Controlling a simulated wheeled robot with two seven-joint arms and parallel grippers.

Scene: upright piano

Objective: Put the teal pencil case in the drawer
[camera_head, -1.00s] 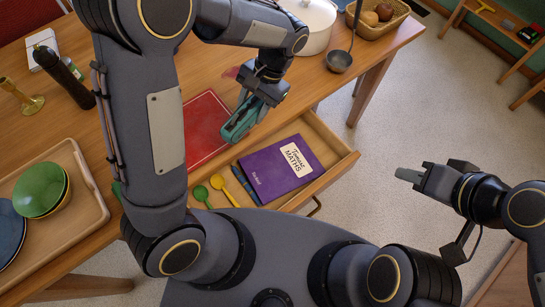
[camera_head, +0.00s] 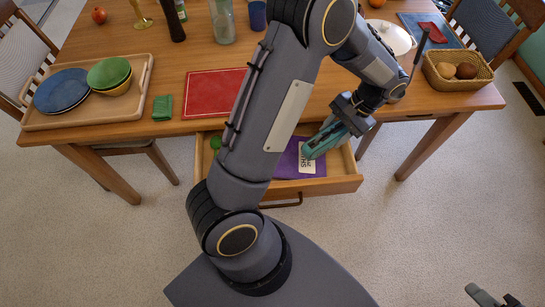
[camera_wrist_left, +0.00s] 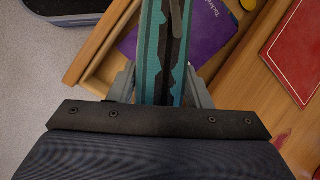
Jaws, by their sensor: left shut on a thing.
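My left gripper (camera_head: 342,122) is shut on the teal pencil case (camera_head: 322,141), which hangs tilted above the right part of the open drawer (camera_head: 343,186). In the left wrist view the pencil case (camera_wrist_left: 153,70) lies between the two fingers, teal with a dark zip strip. It overlaps the drawer's wooden wall (camera_wrist_left: 98,45) and the purple maths book (camera_wrist_left: 203,30) there. The purple book (camera_head: 286,164) lies in the drawer and is partly hidden by my arm and the case. My right gripper (camera_head: 492,297) is cut off at the bottom right corner, apart from everything.
On the table are a red mat (camera_head: 205,94), a folded green cloth (camera_head: 162,108), a tray (camera_head: 95,118) with bowls and plates, and a wicker basket (camera_head: 458,84). A green item (camera_head: 215,142) lies in the drawer's left part. The floor in front is clear.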

